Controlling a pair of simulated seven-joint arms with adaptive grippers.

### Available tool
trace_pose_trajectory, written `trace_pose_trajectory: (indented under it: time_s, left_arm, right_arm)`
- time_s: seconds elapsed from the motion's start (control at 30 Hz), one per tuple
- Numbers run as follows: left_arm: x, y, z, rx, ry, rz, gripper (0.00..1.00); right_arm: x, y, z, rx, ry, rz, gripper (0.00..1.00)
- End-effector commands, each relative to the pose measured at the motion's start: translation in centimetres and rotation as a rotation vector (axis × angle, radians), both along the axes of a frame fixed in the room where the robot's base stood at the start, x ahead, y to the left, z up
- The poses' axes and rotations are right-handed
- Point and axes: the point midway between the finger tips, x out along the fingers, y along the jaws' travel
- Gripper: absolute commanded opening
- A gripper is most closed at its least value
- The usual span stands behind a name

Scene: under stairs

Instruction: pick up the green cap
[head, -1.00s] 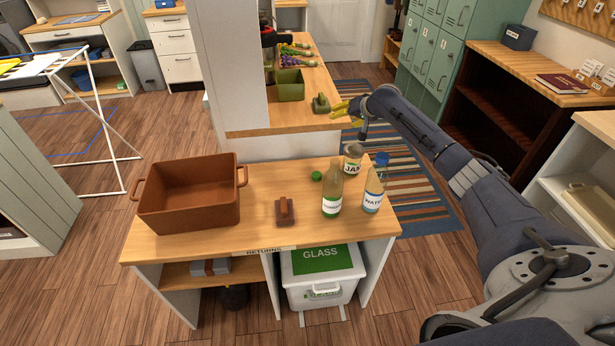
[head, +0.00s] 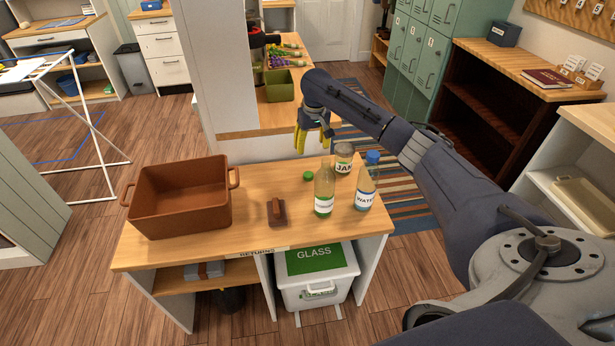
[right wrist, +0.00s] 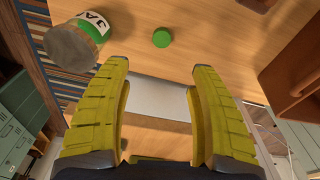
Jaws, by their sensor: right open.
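The small round green cap (head: 308,176) lies on the wooden counter (head: 170,248), left of the jam jar (head: 344,158) and behind the green-bottomed bottle (head: 324,190). In the right wrist view the cap (right wrist: 162,38) lies beyond the fingertips, a little above the gap between them, with the jar (right wrist: 78,42) to its left. My right gripper (head: 301,150) has yellow fingers pointing down above the far edge of the counter, behind the cap. It also shows in the right wrist view (right wrist: 157,70), open and empty. My left gripper is not in view.
A water bottle (head: 366,182) stands right of the other bottle. A brown handled block (head: 277,212) and a large brown bin (head: 180,222) sit to the left. A higher ledge with a green box (head: 280,87) is behind. Counter between block and cap is clear.

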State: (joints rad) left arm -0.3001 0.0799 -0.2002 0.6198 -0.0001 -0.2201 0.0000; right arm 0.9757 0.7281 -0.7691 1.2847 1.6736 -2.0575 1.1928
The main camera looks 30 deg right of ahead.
Motion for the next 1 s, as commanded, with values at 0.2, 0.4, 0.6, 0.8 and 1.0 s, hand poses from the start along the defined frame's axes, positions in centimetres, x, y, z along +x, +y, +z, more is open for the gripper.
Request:
trace_pose_trajectory:
  time_s: [0.2,0.4,0.6,0.8,1.0]
  left_arm:
    - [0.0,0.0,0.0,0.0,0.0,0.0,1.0]
    - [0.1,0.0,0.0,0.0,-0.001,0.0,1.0]
    - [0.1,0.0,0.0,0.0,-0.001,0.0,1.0]
    - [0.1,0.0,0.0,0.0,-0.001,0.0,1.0]
    - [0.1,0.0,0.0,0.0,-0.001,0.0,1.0]
  right_arm:
    - [0.4,0.0,-4.2,0.002,0.004,-0.002,0.61]
    - [0.8,-0.1,-7.5,0.002,0.002,-0.002,0.61]
    - [1.1,-0.2,-9.7,0.001,0.0,-0.002,0.61]
    - [1.2,-0.2,-10.4,0.0,-0.001,0.0,0.61]
    - [1.5,0.0,-12.3,0.0,0.002,-0.001,0.61]
